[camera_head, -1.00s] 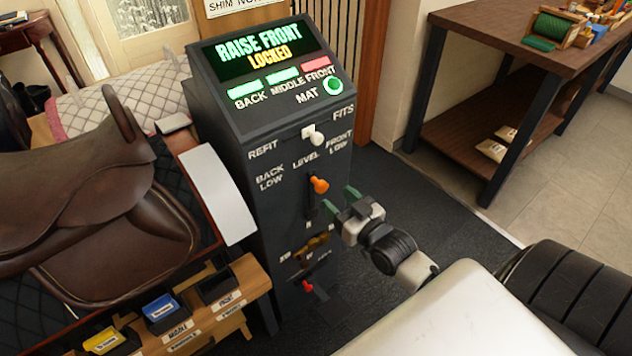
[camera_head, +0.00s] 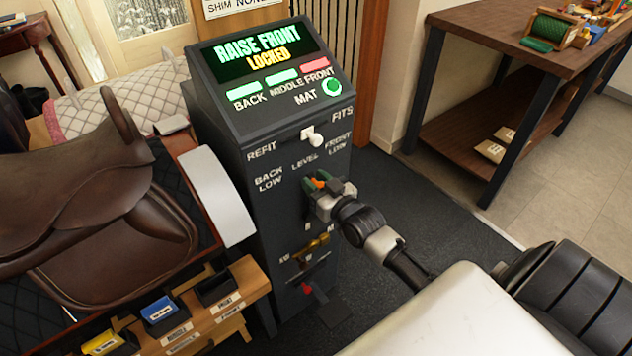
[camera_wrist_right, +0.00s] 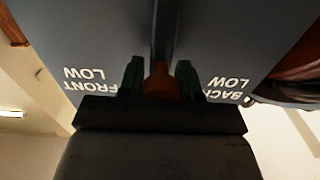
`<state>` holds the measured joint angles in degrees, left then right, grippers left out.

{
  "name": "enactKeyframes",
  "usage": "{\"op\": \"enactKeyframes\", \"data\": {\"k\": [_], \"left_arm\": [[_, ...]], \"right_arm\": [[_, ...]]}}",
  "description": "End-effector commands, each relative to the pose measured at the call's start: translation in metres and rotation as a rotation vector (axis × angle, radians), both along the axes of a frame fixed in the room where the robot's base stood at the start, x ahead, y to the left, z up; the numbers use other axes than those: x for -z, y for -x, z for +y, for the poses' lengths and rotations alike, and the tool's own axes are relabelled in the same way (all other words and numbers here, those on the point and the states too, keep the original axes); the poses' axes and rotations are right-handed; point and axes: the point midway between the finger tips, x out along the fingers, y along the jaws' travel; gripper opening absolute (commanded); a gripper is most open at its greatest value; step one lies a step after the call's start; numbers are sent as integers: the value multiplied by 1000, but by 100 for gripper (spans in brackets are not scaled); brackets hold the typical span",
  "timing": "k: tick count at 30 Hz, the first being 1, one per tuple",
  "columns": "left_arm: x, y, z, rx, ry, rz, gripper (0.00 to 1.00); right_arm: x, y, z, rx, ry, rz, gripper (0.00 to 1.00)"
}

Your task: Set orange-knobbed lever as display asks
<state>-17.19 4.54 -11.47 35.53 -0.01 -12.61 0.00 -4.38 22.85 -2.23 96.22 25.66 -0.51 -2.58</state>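The dark console (camera_head: 285,160) has a display (camera_head: 258,52) reading "RAISE FRONT" and "LOCKED". The orange-knobbed lever (camera_head: 318,183) is on its front face, below the "LEVEL" label, with "BACK LOW" to the left and "FRONT LOW" to the right. My right gripper (camera_head: 322,184) is at the knob, with green fingers on either side of it. In the right wrist view the orange knob (camera_wrist_right: 161,82) sits between the two fingers (camera_wrist_right: 160,78), with narrow gaps that look open. Contact cannot be told. My left gripper is out of view.
A white-knobbed lever (camera_head: 313,137) sits above, between "REFIT" and "FITS". A brass-coloured lever (camera_head: 312,247) and a red one (camera_head: 307,289) are lower. A brown saddle (camera_head: 90,200) stands left, with a bin rack (camera_head: 215,312) below. A wooden workbench (camera_head: 500,40) is at right.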

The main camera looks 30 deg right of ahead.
Motion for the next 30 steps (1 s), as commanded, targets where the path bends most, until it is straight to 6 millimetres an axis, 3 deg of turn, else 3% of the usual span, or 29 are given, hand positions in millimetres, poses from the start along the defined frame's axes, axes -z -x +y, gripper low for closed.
{"op": "enactKeyframes", "data": {"k": [1,6,13,19,24,30], "left_arm": [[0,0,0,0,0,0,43],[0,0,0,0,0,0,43],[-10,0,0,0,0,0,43],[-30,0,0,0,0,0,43],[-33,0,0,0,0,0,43],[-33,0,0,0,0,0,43]], "right_arm": [[0,0,0,0,0,0,26],[0,0,0,0,0,0,0],[-3,1,8,0,47,-3,0],[2,4,41,-1,262,-19,0],[12,5,61,-1,415,-32,0],[15,5,66,-2,462,-36,0]]}}
